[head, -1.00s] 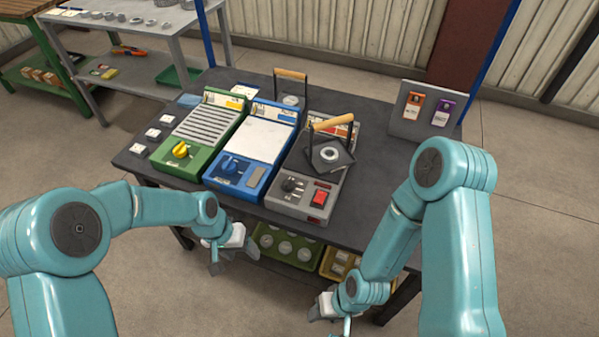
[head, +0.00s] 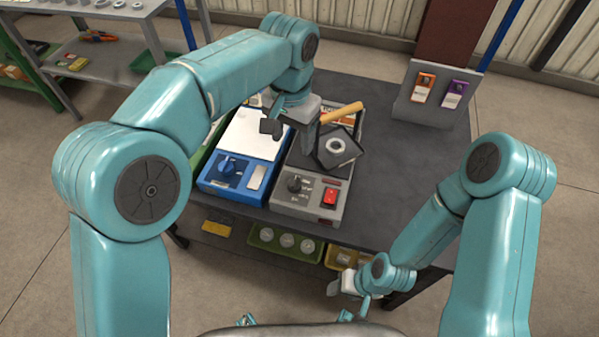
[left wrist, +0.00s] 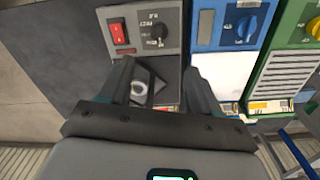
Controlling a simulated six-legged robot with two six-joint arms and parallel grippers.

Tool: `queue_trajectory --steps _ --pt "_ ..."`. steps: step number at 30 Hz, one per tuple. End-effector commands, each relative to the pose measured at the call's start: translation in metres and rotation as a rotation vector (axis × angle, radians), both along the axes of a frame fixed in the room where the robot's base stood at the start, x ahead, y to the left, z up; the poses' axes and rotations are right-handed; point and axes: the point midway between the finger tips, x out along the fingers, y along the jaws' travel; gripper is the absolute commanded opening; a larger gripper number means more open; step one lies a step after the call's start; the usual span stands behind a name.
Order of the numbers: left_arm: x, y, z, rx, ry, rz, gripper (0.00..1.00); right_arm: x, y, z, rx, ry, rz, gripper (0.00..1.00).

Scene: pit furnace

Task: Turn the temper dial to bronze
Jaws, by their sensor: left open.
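A grey unit (head: 310,205) on the dark table has a black dial (head: 294,184) and a red switch (head: 330,196). A blue unit (head: 240,165) to its left has a blue dial (head: 228,167). The dial labels are too small to read, so I cannot tell which is the temper dial. My left gripper (head: 289,132) is open above the back of the grey unit. In the left wrist view its fingers (left wrist: 162,80) straddle nothing firmly, with the black dial (left wrist: 159,31) beyond them. My right gripper (head: 350,293) hangs low before the table; its jaws are unclear.
A green unit (left wrist: 288,75) with a yellow dial is mostly hidden in the head view.

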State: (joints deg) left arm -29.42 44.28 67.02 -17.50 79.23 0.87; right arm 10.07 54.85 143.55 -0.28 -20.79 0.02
Motion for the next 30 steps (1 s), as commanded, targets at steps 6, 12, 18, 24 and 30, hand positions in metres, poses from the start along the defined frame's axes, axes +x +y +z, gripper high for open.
queue_trajectory --steps 6,12,18,24,30 --pt "-0.005 0.001 -0.013 0.007 0.002 0.007 0.63 0.000 0.000 -0.005 0.000 -0.001 0.000 0.53" --pt "-0.006 0.002 -0.058 0.006 0.004 0.012 0.63 0.000 0.000 -0.013 0.000 0.000 0.000 0.53" --pt "-0.004 0.002 -0.106 0.007 0.005 0.011 0.63 0.000 0.000 -0.018 0.000 -0.001 0.000 0.53" --pt "-0.002 0.001 -0.142 0.005 0.003 0.009 0.63 0.000 0.000 -0.020 0.000 -0.001 0.000 0.53" --pt "0.000 0.002 -0.158 0.004 0.001 0.008 0.63 0.000 0.000 -0.021 0.000 -0.001 0.000 0.53"
